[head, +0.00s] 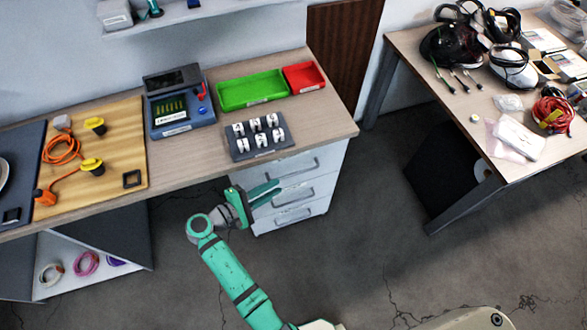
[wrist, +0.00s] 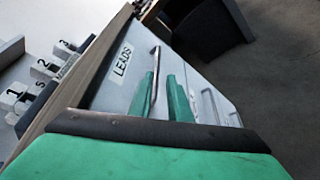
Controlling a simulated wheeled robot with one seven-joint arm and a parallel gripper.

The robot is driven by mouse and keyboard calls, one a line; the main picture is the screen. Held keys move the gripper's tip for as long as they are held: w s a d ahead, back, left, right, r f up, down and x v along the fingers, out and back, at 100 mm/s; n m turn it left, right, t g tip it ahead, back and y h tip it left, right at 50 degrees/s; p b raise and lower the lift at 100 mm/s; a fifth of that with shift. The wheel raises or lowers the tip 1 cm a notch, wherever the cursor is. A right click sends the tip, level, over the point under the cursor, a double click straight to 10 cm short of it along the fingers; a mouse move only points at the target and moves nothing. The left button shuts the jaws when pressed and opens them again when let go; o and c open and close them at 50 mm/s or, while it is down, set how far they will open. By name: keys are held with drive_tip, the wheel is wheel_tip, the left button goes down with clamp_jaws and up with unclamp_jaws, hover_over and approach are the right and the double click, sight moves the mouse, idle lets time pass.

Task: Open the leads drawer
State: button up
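The leads drawer (wrist: 125,88) is the top drawer of a white drawer unit (head: 325,183) under the bench; it bears a "LEADS" label and looks shut. Its grey bar handle (wrist: 156,70) shows in the wrist view, and in the head view (head: 297,166). My gripper (head: 266,190) is at the front of the unit, by the left part of the top drawer. In the wrist view my gripper (wrist: 163,97) has its two teal fingers apart, with the handle's near part between them, close to the left finger. I cannot tell if they touch. The fingers' bases are hidden.
Two more drawers with handles lie below. The bench top (head: 335,125) overhangs the unit and holds a green tray (head: 252,90), a red tray (head: 304,77) and a dark block with numbered white pieces (head: 258,138). A cluttered table (head: 410,55) stands right; the floor between is clear.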

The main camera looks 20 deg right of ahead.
sight(290, 176)
drive_tip(key=x, duration=1)
drive_tip(key=shift+w+a+r, duration=0.15)
drive_tip(key=shift+w, duration=0.15)
drive_tip(key=shift+c, duration=0.7)
